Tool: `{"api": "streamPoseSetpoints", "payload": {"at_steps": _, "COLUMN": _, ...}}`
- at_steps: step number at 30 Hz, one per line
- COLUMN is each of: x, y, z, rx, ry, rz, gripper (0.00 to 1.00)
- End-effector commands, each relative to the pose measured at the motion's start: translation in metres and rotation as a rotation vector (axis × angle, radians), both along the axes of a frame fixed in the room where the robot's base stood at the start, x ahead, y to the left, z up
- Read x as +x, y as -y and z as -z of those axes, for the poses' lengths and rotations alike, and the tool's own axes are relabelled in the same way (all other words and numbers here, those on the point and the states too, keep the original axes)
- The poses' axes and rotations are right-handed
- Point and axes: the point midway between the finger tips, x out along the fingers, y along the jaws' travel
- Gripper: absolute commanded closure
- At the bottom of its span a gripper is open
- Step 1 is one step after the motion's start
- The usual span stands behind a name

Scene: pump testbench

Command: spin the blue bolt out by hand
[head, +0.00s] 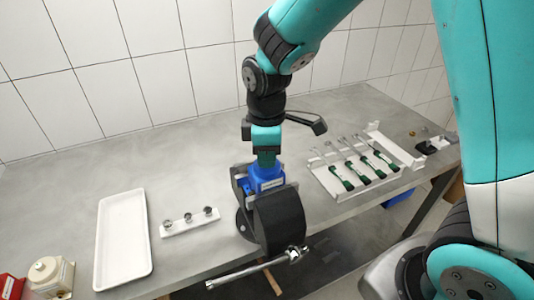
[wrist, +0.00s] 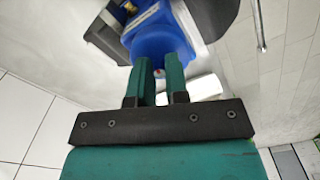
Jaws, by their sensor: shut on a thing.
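The pump stands near the front edge of the bench, with a blue housing (head: 268,182) and a large black drum (head: 278,222). The blue housing also shows in the wrist view (wrist: 160,38). My gripper (head: 266,162) points down onto the top of the blue part. In the wrist view my gripper's two green fingers (wrist: 160,72) reach the blue surface with a narrow gap between them. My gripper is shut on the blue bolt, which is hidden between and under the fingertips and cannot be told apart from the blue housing.
A long-handled ratchet wrench (head: 245,270) lies by the drum's lower front. A strip with three sockets (head: 190,222) and a white tray (head: 123,242) are left. A rack (head: 345,170) of green-handled tools is right. The bench (head: 150,160) behind the sockets is clear.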

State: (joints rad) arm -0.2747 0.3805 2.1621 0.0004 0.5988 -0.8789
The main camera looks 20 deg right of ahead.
Motion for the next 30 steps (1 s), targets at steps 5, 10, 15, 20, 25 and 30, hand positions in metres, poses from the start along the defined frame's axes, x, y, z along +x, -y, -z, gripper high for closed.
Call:
{"api": "streamPoseSetpoints", "payload": {"at_steps": 5, "x": 0.0, "y": -0.0001, "z": 0.0, "rx": 0.0, "ry": 0.0, "rz": -0.015, "gripper": 1.0}}
{"api": "streamPoseSetpoints", "payload": {"at_steps": 10, "x": -0.0001, "y": -0.0001, "z": 0.0, "rx": 0.0, "ry": 0.0, "rz": -0.016, "gripper": 1.0}}
{"api": "streamPoseSetpoints", "payload": {"at_steps": 15, "x": 0.0, "y": -0.0002, "z": 0.0, "rx": 0.0, "ry": 0.0, "rz": -0.015, "gripper": 0.81}}
{"api": "streamPoseSetpoints", "payload": {"at_steps": 20, "x": -0.0001, "y": -0.0001, "z": 0.0, "rx": 0.0, "ry": 0.0, "rz": -0.015, "gripper": 0.59}}
{"api": "streamPoseSetpoints", "payload": {"at_steps": 25, "x": -0.0001, "y": -0.0001, "z": 0.0, "rx": 0.0, "ry": 0.0, "rz": -0.015, "gripper": 0.59}}
{"api": "streamPoseSetpoints", "payload": {"at_steps": 30, "x": 0.0009, "y": -0.0004, "z": -0.0084, "rx": 0.002, "ry": 0.004, "rz": -0.015, "gripper": 0.59}}
